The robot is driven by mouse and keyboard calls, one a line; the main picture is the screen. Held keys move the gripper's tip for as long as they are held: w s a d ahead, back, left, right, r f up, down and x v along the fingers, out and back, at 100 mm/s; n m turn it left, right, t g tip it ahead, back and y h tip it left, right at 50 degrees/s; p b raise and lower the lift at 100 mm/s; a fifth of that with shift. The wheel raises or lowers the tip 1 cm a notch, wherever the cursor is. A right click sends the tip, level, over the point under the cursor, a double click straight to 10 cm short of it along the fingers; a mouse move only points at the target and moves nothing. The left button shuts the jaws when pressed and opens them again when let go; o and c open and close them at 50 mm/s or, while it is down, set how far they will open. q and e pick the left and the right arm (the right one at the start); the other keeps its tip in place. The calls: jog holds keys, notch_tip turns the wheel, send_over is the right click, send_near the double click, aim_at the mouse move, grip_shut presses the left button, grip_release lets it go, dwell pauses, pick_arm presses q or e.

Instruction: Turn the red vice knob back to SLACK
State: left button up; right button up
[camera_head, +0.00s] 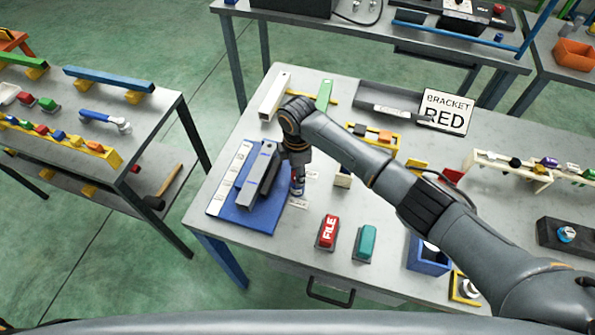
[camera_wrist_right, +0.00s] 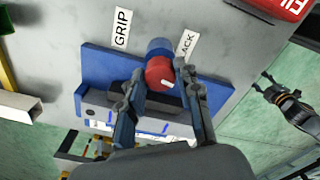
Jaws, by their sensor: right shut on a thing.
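The red vice knob (camera_wrist_right: 159,73) sits between the two fingers of my right gripper (camera_wrist_right: 160,72) in the right wrist view, and the fingers are shut on it. A blue collar (camera_wrist_right: 159,47) shows behind the knob. A GRIP label (camera_wrist_right: 121,28) lies left of it and a SLACK label (camera_wrist_right: 187,46), partly covered by a finger, lies right. A pale mark on the knob's face shows, but its exact setting is unclear. In the head view the vice's blue base (camera_head: 232,214) stands at the table's left. A dark gripper, seemingly my left (camera_wrist_right: 265,88), hangs over the floor.
A red FILE block (camera_head: 328,232) and a teal block (camera_head: 366,243) stand right of the vice. A white ruled strip (camera_head: 230,180) lies along its left. A BRACKET RED sign (camera_head: 446,111) stands behind. My right arm crosses above the table.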

jog(key=shift+n, duration=1)
jog(key=o, duration=1.2)
jog(key=shift+c, duration=0.2)
jog(key=shift+r, duration=0.15)
notch_tip(320, 180, up, 12)
jog(key=shift+s+f, duration=0.1)
jog(key=shift+f, duration=0.15)
